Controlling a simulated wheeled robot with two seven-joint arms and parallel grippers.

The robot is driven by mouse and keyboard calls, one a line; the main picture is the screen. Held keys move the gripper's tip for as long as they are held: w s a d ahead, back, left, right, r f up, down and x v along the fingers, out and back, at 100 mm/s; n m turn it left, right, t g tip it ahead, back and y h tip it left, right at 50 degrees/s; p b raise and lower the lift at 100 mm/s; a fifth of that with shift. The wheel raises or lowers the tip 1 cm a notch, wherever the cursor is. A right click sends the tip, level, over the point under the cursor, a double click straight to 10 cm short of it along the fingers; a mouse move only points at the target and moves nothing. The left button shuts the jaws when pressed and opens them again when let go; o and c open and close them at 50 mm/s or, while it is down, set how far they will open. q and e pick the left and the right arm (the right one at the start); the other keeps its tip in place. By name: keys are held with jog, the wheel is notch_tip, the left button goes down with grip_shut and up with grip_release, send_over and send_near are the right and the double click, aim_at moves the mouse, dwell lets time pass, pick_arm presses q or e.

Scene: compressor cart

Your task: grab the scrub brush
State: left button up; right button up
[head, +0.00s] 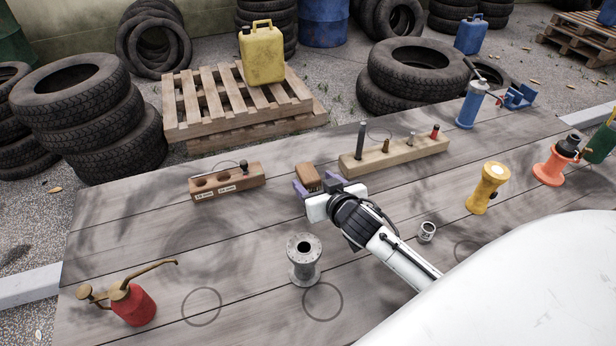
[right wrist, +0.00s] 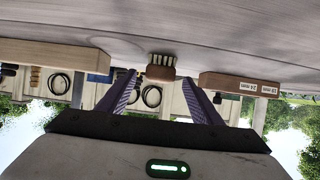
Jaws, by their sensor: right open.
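The scrub brush (head: 307,175) is a small brown wooden block on the plank table, just beyond my right gripper (head: 316,186). In the right wrist view, which looks upside down, the brush (right wrist: 160,72) shows pale bristles against the tabletop. It lies between the tips of the open purple fingers of my right gripper (right wrist: 158,80), with a visible gap on each side. The gripper is empty. My left gripper is not in view.
A wooden socket block (head: 227,181) stands left of the brush, and a longer peg block (head: 395,152) stands right and behind. A grey metal spool (head: 304,260) is nearer, a red oil can (head: 133,304) front left. The table's middle left is clear.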

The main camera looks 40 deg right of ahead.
aim_at(312, 180)
jog(key=x, duration=0.3)
jog(key=shift+w+d+f, duration=0.1)
jog(key=shift+w+f, duration=0.05)
jog(key=shift+w, duration=0.2)
jog(key=c, duration=1.2)
